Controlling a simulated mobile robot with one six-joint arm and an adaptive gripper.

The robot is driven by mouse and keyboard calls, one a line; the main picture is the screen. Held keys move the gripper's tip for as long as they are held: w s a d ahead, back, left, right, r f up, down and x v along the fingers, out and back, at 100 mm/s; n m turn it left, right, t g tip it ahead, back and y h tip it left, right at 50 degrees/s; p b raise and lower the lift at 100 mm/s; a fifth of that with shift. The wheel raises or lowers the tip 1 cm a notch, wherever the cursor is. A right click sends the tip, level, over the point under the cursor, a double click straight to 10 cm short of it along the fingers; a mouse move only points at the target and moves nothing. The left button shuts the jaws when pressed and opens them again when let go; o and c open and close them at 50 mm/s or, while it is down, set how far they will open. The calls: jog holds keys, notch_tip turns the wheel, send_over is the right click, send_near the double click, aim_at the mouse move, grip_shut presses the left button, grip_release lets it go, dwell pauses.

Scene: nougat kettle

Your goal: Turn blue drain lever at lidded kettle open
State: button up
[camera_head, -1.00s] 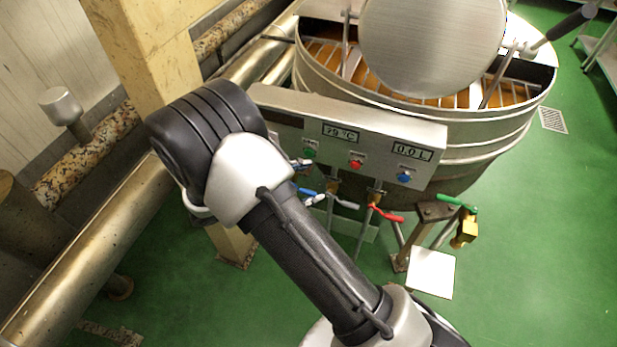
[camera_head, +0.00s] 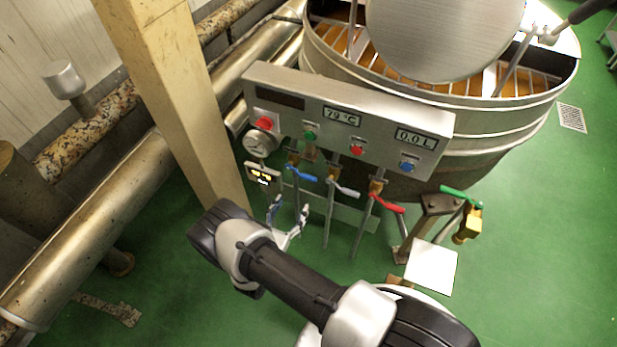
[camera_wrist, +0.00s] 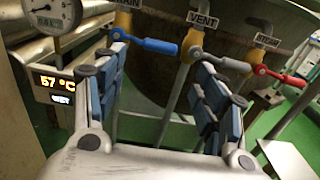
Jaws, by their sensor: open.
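The blue drain lever (camera_head: 300,173) sits on a brass valve below the control panel, leftmost in a row of three levers. In the wrist view the blue lever (camera_wrist: 150,45) points right from its valve, under a partly cropped label ending in "AIN". My gripper (camera_head: 290,208) is open and empty, below the lever in the head view. In the wrist view its two fingers (camera_wrist: 160,60) stand either side of the lever's handle, which appears beyond the tips; contact cannot be told. The kettle (camera_head: 470,150) has a large round metal lid (camera_head: 445,35) above it.
A grey vent lever (camera_head: 343,188) and a red lever (camera_head: 386,204) stand right of the blue one. A round gauge (camera_head: 260,143) and a small display (camera_head: 263,175) are to the left. A tan pillar (camera_head: 175,100) stands further left. A green-handled valve (camera_head: 460,195) is at right.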

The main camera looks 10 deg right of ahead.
aim_at(308, 179)
jog(key=b+x, duration=0.3)
jog(key=x, duration=1)
jog(key=shift+w+d, duration=0.25)
jog(key=shift+w, duration=0.05)
jog(key=c, duration=1.5)
jog(key=shift+s, duration=0.1)
jog(key=shift+c, duration=0.2)
jog(key=shift+s, duration=0.1)
